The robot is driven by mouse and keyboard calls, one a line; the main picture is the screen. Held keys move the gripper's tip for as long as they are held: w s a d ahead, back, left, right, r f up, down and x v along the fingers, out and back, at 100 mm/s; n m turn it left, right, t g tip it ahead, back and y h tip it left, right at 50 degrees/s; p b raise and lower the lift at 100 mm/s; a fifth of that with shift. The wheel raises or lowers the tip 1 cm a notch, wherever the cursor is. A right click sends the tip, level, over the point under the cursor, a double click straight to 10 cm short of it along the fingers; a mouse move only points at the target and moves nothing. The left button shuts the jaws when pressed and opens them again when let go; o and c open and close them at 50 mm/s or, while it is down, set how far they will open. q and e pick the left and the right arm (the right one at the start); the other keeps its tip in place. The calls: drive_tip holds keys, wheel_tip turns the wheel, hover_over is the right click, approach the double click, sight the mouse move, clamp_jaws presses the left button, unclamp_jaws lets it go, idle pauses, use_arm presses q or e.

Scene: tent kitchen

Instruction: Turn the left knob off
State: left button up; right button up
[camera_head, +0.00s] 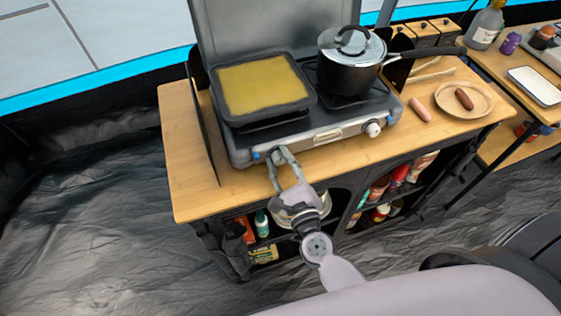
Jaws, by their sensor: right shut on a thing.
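The camping stove (325,118) stands on a wooden table, with its lid raised at the back. The left knob (277,156) is at the left of the stove's silver front panel, mostly hidden by my right gripper (279,158). The gripper's two fingers are closed around the knob from the front. Which way the knob is turned cannot be seen. The right knob (373,129) is white and sits free on the same panel. My left gripper is not in view.
A square pan (262,88) with yellow food is on the left burner. A lidded black pot (350,72) is on the right burner. A plate (482,104) with a sausage stands to the right. Shelves with bottles (385,190) are below the tabletop (187,180).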

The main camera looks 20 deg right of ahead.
drive_tip(key=shift+f, duration=0.1)
drive_tip(key=o, duration=0.9)
drive_tip(key=shift+c, duration=0.2)
drive_tip(key=s, duration=1.2)
drive_tip(key=shift+d, duration=0.2)
